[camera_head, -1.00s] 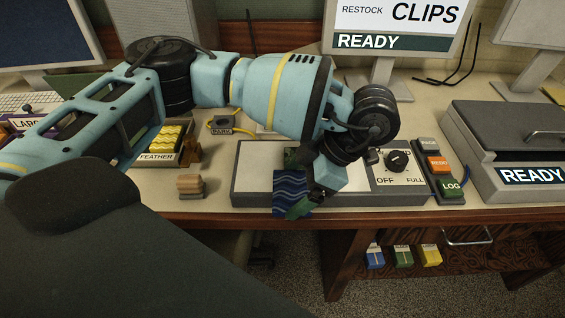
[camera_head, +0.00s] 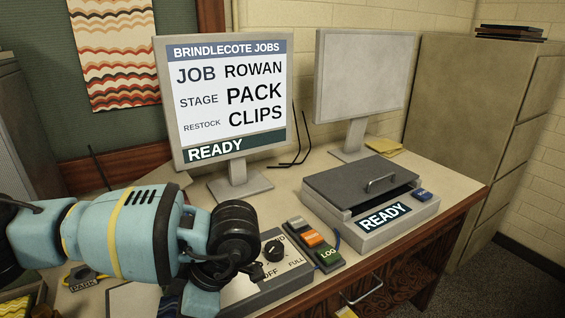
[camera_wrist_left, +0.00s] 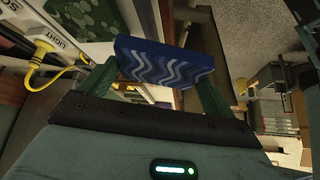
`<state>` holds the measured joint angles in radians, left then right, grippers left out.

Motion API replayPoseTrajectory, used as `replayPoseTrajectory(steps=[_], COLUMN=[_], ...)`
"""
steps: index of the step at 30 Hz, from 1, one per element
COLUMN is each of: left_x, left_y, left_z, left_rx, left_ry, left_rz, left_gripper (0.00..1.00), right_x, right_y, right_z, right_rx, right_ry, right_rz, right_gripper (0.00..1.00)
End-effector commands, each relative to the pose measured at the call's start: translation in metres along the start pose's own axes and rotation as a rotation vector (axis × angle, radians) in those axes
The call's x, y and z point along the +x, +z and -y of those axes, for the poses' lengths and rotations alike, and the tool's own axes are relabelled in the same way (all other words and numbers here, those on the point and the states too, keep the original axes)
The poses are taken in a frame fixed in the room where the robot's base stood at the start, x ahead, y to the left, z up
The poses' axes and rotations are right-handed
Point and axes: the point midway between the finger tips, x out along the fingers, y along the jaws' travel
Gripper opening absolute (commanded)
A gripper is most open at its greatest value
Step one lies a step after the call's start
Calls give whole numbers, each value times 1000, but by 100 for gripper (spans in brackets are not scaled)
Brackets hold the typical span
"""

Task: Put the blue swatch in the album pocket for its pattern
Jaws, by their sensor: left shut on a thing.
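The blue swatch (camera_wrist_left: 165,62) shows in the left wrist view. It is a flat blue piece with paler wavy lines. My left gripper (camera_wrist_left: 160,80) is shut on it, with one green finger at each side of it. In the head view my left arm comes in at the lower left. My right gripper is in neither view now. I see no album pocket in the frames from now.
A monitor (camera_head: 228,100) reads "JOB ROWAN, STAGE PACK". A blank screen (camera_head: 365,72) stands right of it. A button strip (camera_head: 313,240) and a grey lidded device marked READY (camera_head: 384,216) sit on the desk. A dark brown cabinet front drops below the desk edge.

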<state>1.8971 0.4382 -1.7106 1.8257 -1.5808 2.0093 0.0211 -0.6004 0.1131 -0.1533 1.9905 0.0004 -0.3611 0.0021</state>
Motion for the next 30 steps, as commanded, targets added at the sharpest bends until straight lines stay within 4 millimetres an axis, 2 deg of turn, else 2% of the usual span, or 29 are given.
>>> replayPoseTrajectory(steps=[3,11,18,24,30], left_x=[-10,-28,-49,-65,-74], left_y=[-16,-43,-67,-83,-90], left_z=[-8,-21,-28,-30,-31], left_rx=[173,554,878,1093,1212], left_ry=[122,368,577,714,784], left_rz=[-1,0,1,0,1], left_gripper=[64,64,64,64,64], right_x=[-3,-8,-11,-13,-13], right_y=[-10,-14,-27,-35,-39], right_z=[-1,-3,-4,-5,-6], right_rx=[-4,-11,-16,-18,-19], right_ry=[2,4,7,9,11], right_rz=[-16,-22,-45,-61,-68], right_gripper=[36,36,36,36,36])
